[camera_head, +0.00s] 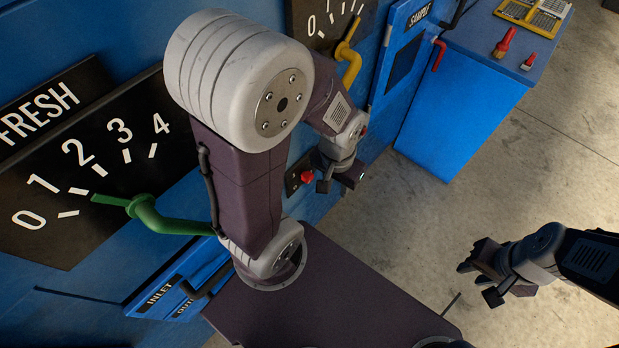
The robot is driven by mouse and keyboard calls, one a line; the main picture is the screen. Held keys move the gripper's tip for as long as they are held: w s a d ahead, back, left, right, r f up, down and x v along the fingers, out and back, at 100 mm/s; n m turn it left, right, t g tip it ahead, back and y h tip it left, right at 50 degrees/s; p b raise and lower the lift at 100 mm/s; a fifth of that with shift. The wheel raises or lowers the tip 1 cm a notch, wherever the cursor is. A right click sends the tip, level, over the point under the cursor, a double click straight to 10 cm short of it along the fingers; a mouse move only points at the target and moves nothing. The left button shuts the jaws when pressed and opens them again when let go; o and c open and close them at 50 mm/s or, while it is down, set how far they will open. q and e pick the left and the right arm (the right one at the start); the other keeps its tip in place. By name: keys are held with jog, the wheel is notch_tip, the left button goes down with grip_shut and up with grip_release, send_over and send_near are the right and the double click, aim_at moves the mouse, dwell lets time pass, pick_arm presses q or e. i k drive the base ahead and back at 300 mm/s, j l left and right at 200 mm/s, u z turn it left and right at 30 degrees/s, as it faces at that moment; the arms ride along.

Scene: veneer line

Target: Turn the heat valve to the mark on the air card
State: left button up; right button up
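A yellow lever (348,62) sits on a black dial plate (330,32) at the top; its tip points up toward the higher ticks, and the plate's name is out of view. A green lever (165,220) sits on the FRESH dial (60,240); its tip points left, near the 1 tick. No readable air card shows. My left gripper (337,184) is open and empty, in front of the blue cabinet, below the yellow lever and apart from it. My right gripper (477,281) is open and empty above the floor at the right.
A red button (307,177) is beside my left gripper. A SAMPLE panel (407,45) and red handle (438,55) are at the top. A blue bench (480,60) holds red brushes (504,43) and a yellow tray (545,27). Bare concrete floor (430,225) lies at the right.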

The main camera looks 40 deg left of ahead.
aim_at(307, 177)
jog(key=k+l+u, duration=0.2)
jog(key=u, duration=0.7)
jog(key=k+u, duration=0.15)
jog(key=u, duration=0.8)
jog(key=k+u, duration=0.15)
jog(key=u, duration=0.3)
jog(key=j+u, duration=0.1)
jog(key=u, duration=1.95)
